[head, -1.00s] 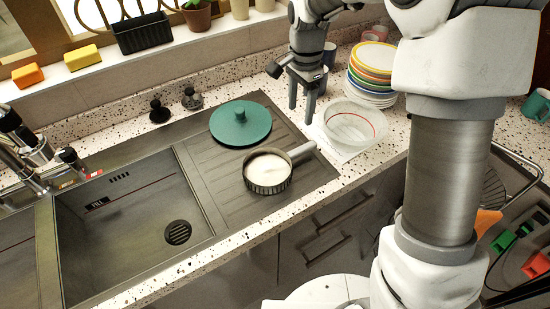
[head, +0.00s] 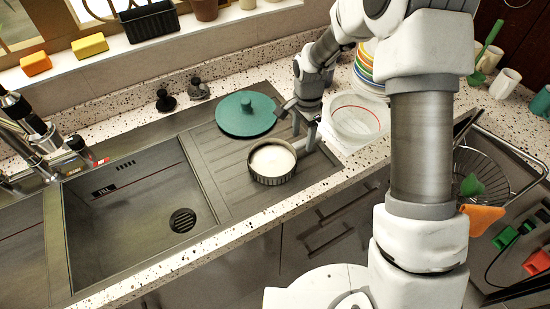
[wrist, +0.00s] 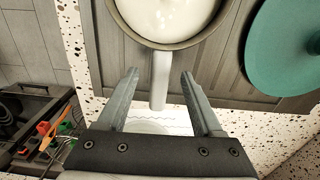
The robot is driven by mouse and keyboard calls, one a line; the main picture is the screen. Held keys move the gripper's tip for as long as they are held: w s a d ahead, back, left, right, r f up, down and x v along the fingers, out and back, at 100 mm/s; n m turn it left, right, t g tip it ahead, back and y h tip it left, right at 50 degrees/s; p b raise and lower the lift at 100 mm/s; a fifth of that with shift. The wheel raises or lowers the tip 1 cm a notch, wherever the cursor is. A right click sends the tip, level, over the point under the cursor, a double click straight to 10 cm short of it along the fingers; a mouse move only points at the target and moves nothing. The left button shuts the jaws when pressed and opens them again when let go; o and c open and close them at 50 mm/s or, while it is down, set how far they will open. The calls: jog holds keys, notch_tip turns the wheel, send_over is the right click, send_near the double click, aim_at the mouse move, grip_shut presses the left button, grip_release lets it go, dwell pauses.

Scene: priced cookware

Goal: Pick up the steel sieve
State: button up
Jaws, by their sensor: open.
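The likely steel sieve (head: 272,178) is a round, ribbed-sided metal vessel with a pale inside and a straight grey handle. It rests on the grooved drainboard, its handle pointing toward the back right. In the wrist view its handle (wrist: 159,82) lies between the fingers in the picture, with the bowl beyond the fingertips. My gripper (head: 305,132) is open and empty, at the handle in the head view; it also shows in the wrist view (wrist: 159,73). I cannot tell whether the fingers are level with the handle or above it.
A teal lid (head: 246,114) lies just behind the sieve. A clear bowl (head: 357,118) stands right of the gripper, with stacked plates (head: 368,82) behind. The sink basin (head: 130,220) is to the left. A wire basket (head: 495,172) is at the far right.

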aim_at(303, 142)
jog(key=shift+w+d+f, duration=0.1)
jog(key=shift+f, duration=0.9)
jog(key=shift+w+d+f, duration=0.1)
jog(key=shift+f, duration=0.85)
jog(key=shift+c, duration=0.3)
grip_shut()
jog(key=shift+a, duration=0.1)
